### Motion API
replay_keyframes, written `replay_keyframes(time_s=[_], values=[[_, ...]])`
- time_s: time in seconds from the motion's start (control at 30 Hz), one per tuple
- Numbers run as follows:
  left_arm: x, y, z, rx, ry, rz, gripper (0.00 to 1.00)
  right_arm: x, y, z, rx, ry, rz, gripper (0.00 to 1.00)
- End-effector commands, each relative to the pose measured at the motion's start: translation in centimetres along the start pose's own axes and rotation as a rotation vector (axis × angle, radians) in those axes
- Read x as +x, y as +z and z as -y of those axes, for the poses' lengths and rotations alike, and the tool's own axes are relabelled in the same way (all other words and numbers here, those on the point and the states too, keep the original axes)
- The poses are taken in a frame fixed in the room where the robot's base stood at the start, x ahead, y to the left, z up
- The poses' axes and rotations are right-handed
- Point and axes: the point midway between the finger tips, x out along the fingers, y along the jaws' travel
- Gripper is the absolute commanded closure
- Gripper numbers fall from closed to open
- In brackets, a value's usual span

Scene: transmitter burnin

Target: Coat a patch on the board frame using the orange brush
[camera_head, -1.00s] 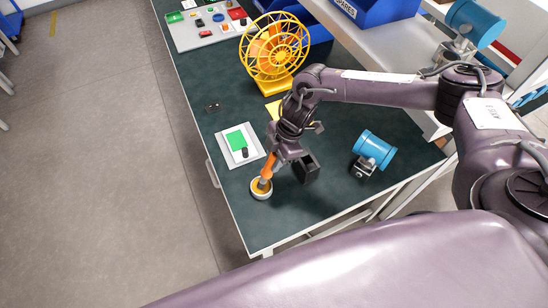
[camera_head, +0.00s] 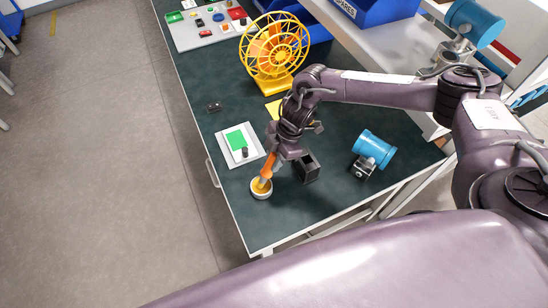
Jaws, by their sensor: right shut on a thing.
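The orange brush (camera_head: 268,166) is in my right gripper (camera_head: 273,155), which is shut on its handle. The brush points down and its lower end is at a small round white dish with yellow content (camera_head: 261,188); the bristle tip is hidden in it. The board frame (camera_head: 226,151) is a white plate with a green patch and a small dark part, lying flat just up and left of the gripper. My left gripper is not in view.
A blue cylinder on a stand (camera_head: 373,150) is to the right, beside a black box (camera_head: 306,168). A small black part (camera_head: 214,106) lies near the left edge. The front of the green table (camera_head: 270,225) is clear.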

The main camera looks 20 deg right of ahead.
Motion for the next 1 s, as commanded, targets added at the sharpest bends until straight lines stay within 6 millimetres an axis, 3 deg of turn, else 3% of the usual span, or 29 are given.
replay_keyframes(time_s=[0.27,1.0], values=[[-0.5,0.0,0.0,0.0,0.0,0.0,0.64,-0.3,-0.1,0.1,0.001,-0.003,0.002,0.95],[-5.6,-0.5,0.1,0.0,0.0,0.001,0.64,-6.0,-2.2,0.1,0.0,-0.002,0.001,0.95]])
